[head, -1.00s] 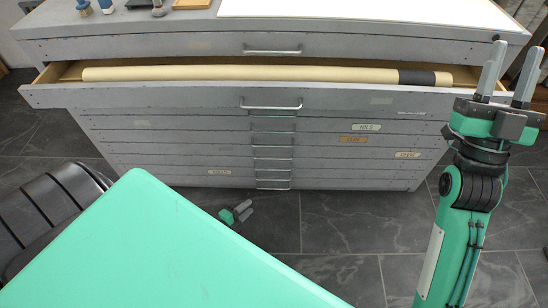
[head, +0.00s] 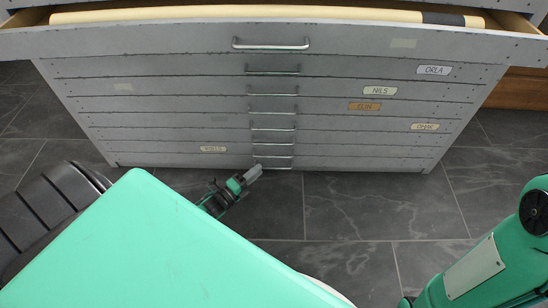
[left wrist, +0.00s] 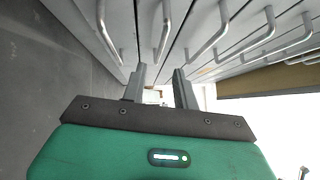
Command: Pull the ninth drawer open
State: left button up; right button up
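A grey flat-file cabinet of stacked drawers fills the upper head view. The ninth drawer (head: 190,160) looks like the lowest one, shut, with its bar handle (head: 272,167) at the middle. My left gripper (head: 255,173) is low by the floor, its fingertips close to the lowest handle. In the left wrist view its two fingers (left wrist: 160,75) are apart with nothing between them. The lowest handle (left wrist: 105,30) and the handle above it (left wrist: 163,30) show just beyond the tips; I cannot tell whether they touch. My right gripper is out of view.
An upper drawer (head: 150,40) is pulled out over the lower fronts, with a long tan roll (head: 230,14) in it. The drawers between are shut. The tiled floor (head: 360,210) in front is clear. A black ribbed object (head: 45,205) is at left.

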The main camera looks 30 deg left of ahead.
aim_at(274, 157)
pick_arm(q)
jog(key=b+x, duration=0.3)
jog(key=x, duration=0.6)
jog(key=shift+w+f, duration=0.1)
jog(key=shift+w, duration=0.05)
grip_shut()
